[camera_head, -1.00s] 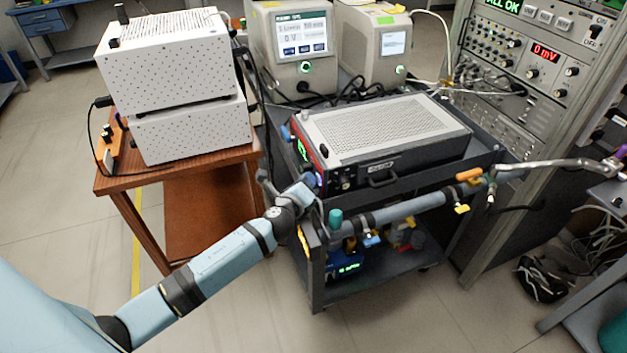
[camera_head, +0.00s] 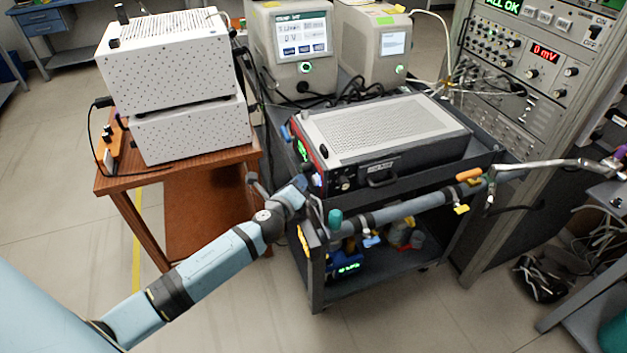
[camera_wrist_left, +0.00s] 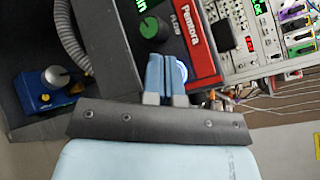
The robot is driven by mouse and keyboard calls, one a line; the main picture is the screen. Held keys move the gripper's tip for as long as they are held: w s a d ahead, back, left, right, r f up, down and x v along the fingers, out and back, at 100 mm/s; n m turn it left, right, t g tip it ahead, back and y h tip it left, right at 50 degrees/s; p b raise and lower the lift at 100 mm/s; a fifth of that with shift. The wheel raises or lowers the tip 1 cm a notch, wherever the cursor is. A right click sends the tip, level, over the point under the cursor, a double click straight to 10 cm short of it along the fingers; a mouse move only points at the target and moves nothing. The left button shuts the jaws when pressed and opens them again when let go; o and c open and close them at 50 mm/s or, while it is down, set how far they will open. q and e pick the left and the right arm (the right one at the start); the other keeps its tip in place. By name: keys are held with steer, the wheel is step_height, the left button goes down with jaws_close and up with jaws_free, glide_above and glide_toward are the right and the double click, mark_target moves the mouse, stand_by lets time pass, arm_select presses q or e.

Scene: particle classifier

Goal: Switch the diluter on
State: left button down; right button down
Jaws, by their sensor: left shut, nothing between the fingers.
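I take the diluter to be the grey box with a perforated top (camera_head: 390,128) on the cart, though the frames do not confirm its name. Its end face shows a lit green display (camera_head: 302,149). In the left wrist view its red front panel (camera_wrist_left: 198,42) reads "Pemtora", beside a green knob (camera_wrist_left: 152,27). My left gripper (camera_head: 302,183) is shut and empty, close to this face. In the left wrist view its blue fingers (camera_wrist_left: 165,70) point at the panel and partly cover a glowing round button (camera_wrist_left: 184,72). I cannot tell whether they touch it. My right gripper is not in view.
Behind stand two beige instruments, one with a large screen (camera_head: 303,35), the other smaller (camera_head: 375,50). White perforated boxes (camera_head: 175,62) stand on a wooden table at left. A pipe (camera_head: 400,211) runs along the cart's front. An instrument rack (camera_head: 490,110) stands at right.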

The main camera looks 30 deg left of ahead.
arm_select(q)
steer(key=shift+s+a, duration=0.8)
steer(key=shift+s, duration=0.2)
steer(key=shift+s+a, duration=0.8)
steer(key=shift+s, duration=0.15)
